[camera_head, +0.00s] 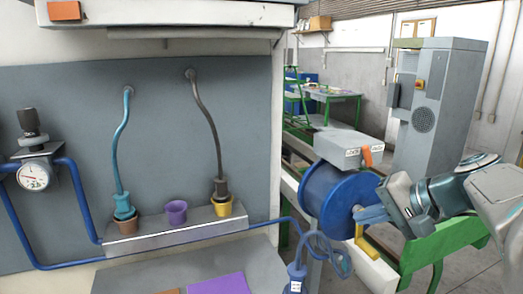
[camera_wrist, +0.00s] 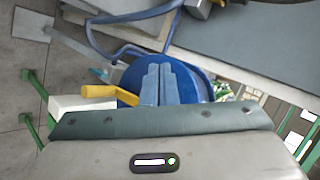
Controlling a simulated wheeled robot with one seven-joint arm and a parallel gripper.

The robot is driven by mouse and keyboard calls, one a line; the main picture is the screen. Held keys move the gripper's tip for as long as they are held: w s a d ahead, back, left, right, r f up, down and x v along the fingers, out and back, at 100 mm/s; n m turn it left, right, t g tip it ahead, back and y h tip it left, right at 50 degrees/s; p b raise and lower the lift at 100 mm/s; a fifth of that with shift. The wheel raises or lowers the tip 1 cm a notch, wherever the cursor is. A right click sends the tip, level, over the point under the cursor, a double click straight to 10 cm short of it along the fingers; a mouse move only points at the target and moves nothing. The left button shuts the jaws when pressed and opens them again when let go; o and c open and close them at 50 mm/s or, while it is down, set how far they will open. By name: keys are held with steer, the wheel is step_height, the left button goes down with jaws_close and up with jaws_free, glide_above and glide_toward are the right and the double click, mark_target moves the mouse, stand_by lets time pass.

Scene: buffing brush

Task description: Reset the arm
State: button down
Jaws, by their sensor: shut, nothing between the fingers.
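My gripper (camera_head: 358,214) is at the right in the head view, in front of the blue reel (camera_head: 338,192). In the wrist view my gripper (camera_wrist: 158,84) shows its two blue-grey fingers side by side, shut, with nothing between them. The fingers overlap the blue reel (camera_wrist: 203,82) in that view; I cannot tell whether they touch it. A yellow handle (camera_head: 368,245) stands just below the fingers, and it also shows to their left in the wrist view (camera_wrist: 108,93). My arm reaches in from the right edge of the head view.
A grey panel holds a gauge (camera_head: 34,175), blue pipe, and two hoses ending in cups on a metal ledge (camera_head: 180,232). A grey box with an orange part (camera_head: 367,156) sits above the reel. A green frame (camera_head: 440,245) is below my arm. A grey cabinet (camera_head: 435,105) stands behind.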

steer(key=s+a+f+n+g+h+p, duration=0.1)
steer(key=s+a+f+n+g+h, duration=0.1)
steer(key=s+f, duration=0.4)
steer(key=s+a+f+n+g+h+p, duration=0.2)
steer(key=s+a+f+n+h, duration=0.2)
steer(key=s+f+h, duration=0.1)
steer(key=shift+s+a+f+n+h+p, duration=0.2)
steer(key=shift+s+f+n+h+p, duration=0.1)
steer(key=shift+s+f, duration=0.7)
steer(key=shift+s+r, duration=0.1)
